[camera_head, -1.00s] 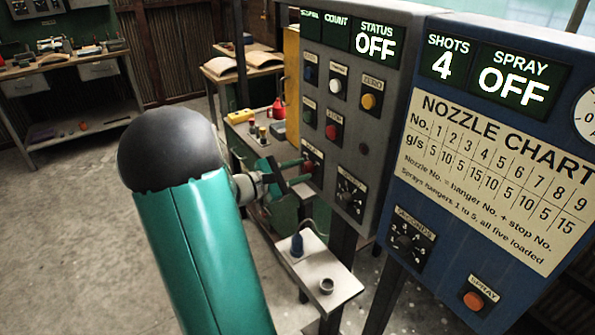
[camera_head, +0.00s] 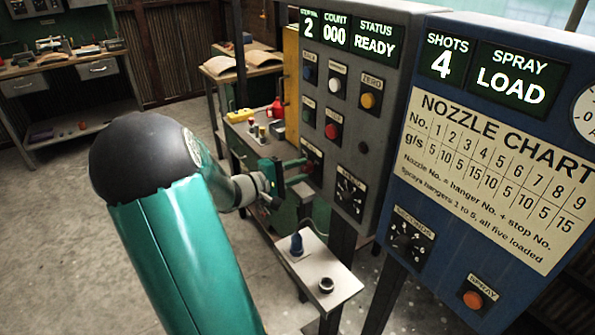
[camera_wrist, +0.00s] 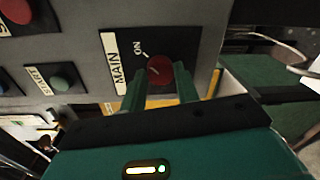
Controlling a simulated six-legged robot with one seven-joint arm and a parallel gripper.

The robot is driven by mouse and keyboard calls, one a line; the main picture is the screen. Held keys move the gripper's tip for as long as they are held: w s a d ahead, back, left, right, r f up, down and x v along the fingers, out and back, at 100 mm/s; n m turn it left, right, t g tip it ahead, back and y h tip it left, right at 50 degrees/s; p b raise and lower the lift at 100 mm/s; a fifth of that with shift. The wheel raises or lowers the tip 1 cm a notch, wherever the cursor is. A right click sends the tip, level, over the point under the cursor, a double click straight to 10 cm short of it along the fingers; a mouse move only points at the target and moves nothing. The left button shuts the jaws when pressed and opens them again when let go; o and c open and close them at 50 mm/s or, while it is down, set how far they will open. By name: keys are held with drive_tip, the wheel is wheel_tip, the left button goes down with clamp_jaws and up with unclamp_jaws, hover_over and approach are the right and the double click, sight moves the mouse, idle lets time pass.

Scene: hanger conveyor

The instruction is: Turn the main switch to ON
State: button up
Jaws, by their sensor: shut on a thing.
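The main switch (camera_wrist: 160,70) is a round red knob on a dark plate marked MAIN and ON, seen in the wrist view. My gripper (camera_wrist: 161,85) has its two green fingers closed on either side of the knob. In the head view my gripper (camera_head: 296,170) reaches the lower left of the grey control panel (camera_head: 388,58), and the fingers partly hide the knob there. The panel's displays (camera_head: 350,36) are lit and read 2, 000 and READY. The spray display (camera_head: 516,80) reads LOAD.
The blue spray panel (camera_head: 450,190) with a nozzle chart stands at the right. Below my gripper is a small shelf (camera_head: 335,285) with a blue peg (camera_head: 296,244) and a dark ring (camera_head: 326,286). A green START button (camera_wrist: 62,78) sits near the switch.

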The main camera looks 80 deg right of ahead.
idle(0.3)
drive_tip(key=o, duration=1)
drive_tip(key=v, duration=1.4)
